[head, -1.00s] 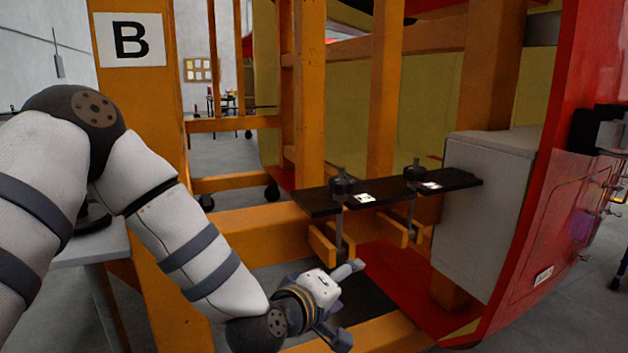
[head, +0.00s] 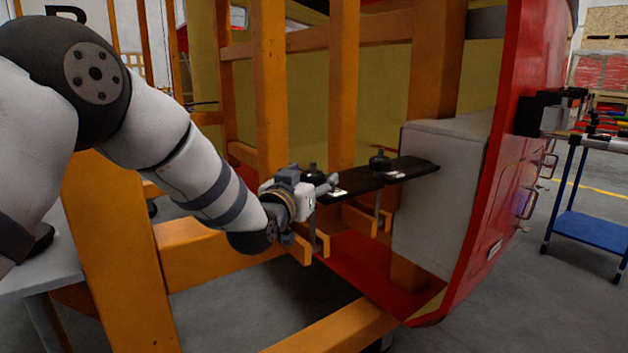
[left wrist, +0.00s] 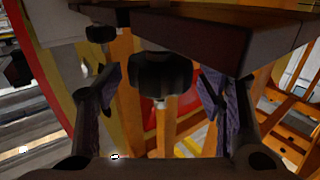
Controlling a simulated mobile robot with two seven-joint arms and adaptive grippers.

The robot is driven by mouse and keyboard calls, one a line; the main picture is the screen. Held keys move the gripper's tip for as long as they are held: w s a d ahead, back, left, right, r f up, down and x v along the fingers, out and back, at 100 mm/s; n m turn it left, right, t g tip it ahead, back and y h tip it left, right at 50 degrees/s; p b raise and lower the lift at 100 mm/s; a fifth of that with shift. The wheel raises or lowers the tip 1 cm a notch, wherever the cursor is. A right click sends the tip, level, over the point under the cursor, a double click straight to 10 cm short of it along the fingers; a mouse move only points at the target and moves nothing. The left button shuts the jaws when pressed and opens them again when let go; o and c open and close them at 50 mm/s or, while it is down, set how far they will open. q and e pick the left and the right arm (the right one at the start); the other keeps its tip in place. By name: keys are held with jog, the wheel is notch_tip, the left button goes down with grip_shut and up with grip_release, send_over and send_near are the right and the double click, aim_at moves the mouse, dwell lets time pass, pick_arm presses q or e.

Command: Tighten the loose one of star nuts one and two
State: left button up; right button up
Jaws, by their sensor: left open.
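Two dark star nuts sit along a black bar (head: 412,168) on the orange frame. The nearer star nut (head: 311,172) is at the bar's left part, partly hidden behind my left gripper (head: 322,190). The farther star nut (head: 380,161) stands clear to the right. My left gripper is open and beside the nearer nut. In the left wrist view that nut (left wrist: 160,72) shows between the two spread fingers, with no visible grip on it. The other nut (left wrist: 100,33) is farther off at upper left. The white labels on the bar are unreadable. My right gripper is not in view.
A grey box (head: 437,195) and the red nosecone shell (head: 500,165) stand at the bar's right end. Orange posts (head: 270,90) rise behind it. A blue cart (head: 590,232) stands at far right. Floor space is open below right.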

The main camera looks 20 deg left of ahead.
pick_arm(q)
jog(key=shift+w+r, duration=0.1)
jog(key=shift+w, duration=0.45)
jog(key=c, duration=1.2)
jog(key=shift+o, duration=0.2)
jog(key=shift+a+r+m+h, duration=0.1)
jog(key=shift+m+h, duration=0.5)
jog(key=shift+h, duration=0.5)
jog(key=m+g+h, duration=0.1)
jog(key=h, duration=0.1)
jog(key=shift+m+h, duration=0.4)
jog(key=shift+m+g+h+b, duration=0.4)
jog(key=shift+m+g+h, duration=0.3)
jog(key=shift+h, duration=0.4)
jog(key=o, duration=1.2)
jog(key=shift+c, duration=0.2)
